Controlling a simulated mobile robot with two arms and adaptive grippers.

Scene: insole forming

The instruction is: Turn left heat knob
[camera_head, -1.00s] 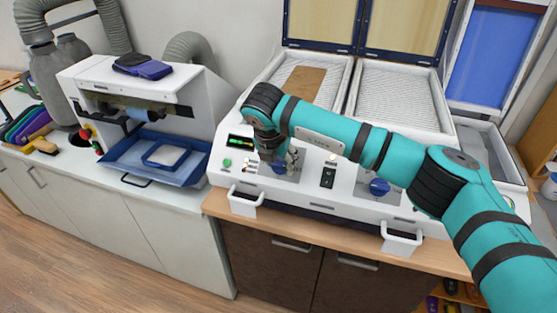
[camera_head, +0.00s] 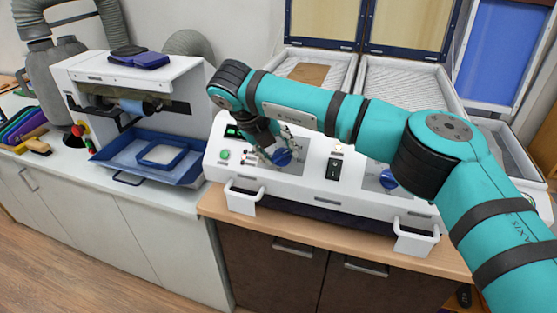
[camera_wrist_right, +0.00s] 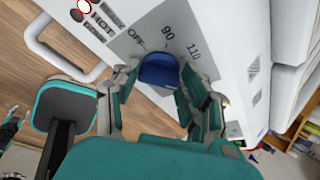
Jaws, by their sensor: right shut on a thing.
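The left heat knob (camera_head: 282,157) is a blue dial on the white front panel of the heating machine. It also shows in the right wrist view (camera_wrist_right: 158,70), with the printed marks OFF, 90 and 110 around its far side. My right gripper (camera_head: 272,152) points down at the panel. In the right wrist view its fingers (camera_wrist_right: 150,82) stand on either side of the knob and are shut on it, hiding part of its sides. My left gripper does not show in the head view.
A second blue knob (camera_head: 388,179) sits under my right forearm. A black rocker switch (camera_head: 333,168) is between the knobs. White handles (camera_head: 243,196) stick out at the machine's front. A white press with a blue tray (camera_head: 140,150) stands to the left.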

